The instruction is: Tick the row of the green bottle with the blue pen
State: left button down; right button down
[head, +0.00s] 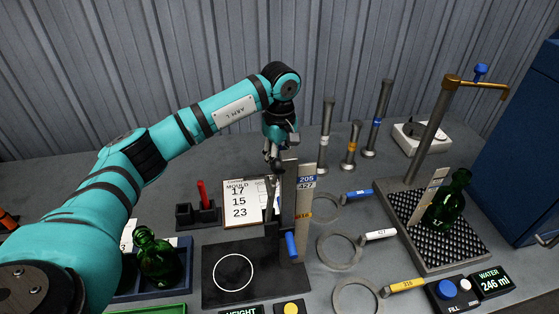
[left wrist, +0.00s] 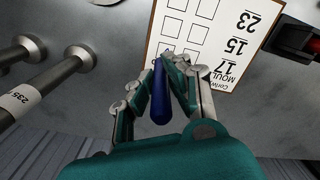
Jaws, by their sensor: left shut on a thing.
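My left gripper (head: 276,160) reaches down behind the height gauge at the sheet's right edge. In the left wrist view, my left gripper (left wrist: 168,75) is shut on the blue pen (left wrist: 160,98). The pen's far end is close to the sheet (left wrist: 205,40); I cannot tell whether it touches. The sheet (head: 235,218) lists MOULD 17, 15 and 23; the visible boxes look empty, and some are hidden by the fingers. A green bottle (head: 446,200) stands on the grid tray at the right. Another green bottle (head: 157,262) is in the blue crate (head: 186,250). My right gripper is out of view.
The height gauge (head: 290,205) stands in front of the sheet's right edge. A black holder (head: 184,215) with a red pen (head: 202,190) is left of the sheet. Tagged rings (head: 338,252) lie at right centre; metal posts (head: 326,135) stand behind. A blue cabinet (head: 530,130) bounds the right.

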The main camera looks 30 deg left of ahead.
aim_at(279, 146)
pick_arm(q)
jog(key=shift+r+p, duration=1.25)
jog(key=shift+r, duration=1.3)
jog(key=shift+s, duration=0.15)
